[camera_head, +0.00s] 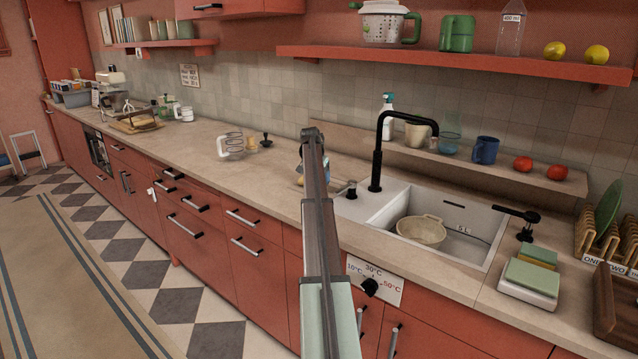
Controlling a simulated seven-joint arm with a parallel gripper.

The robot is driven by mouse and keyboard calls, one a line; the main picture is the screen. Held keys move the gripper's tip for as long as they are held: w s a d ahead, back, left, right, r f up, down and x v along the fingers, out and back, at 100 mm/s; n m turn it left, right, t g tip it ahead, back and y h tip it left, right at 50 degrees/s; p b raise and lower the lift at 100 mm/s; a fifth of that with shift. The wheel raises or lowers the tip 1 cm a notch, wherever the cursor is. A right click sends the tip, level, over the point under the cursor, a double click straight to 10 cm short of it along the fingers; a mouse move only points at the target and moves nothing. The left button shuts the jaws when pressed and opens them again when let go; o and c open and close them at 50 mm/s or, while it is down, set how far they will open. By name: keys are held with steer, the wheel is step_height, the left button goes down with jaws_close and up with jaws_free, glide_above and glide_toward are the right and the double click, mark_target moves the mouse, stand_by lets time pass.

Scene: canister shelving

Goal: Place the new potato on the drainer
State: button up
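My arm (318,210) rises through the middle of the head view, and its far end is over the counter just left of the sink. My gripper is mostly hidden behind this link, so I cannot make out its fingers. A small yellowish patch (300,181) shows at the link's left edge; I cannot tell whether it is the new potato. No potato is clearly visible elsewhere. A white draining surface (350,207) lies left of the sink basin. Wooden slotted racks (583,238) with a green plate stand at the far right; I cannot tell which is the drainer.
Tomatoes (557,172) and a blue mug (485,150) stand on the low ledge. A scale-like block (530,280) with green pads is right of the sink.

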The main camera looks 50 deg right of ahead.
steer(key=v, duration=0.8)
steer(key=shift+r, duration=0.25)
steer(key=shift+a, duration=0.1)
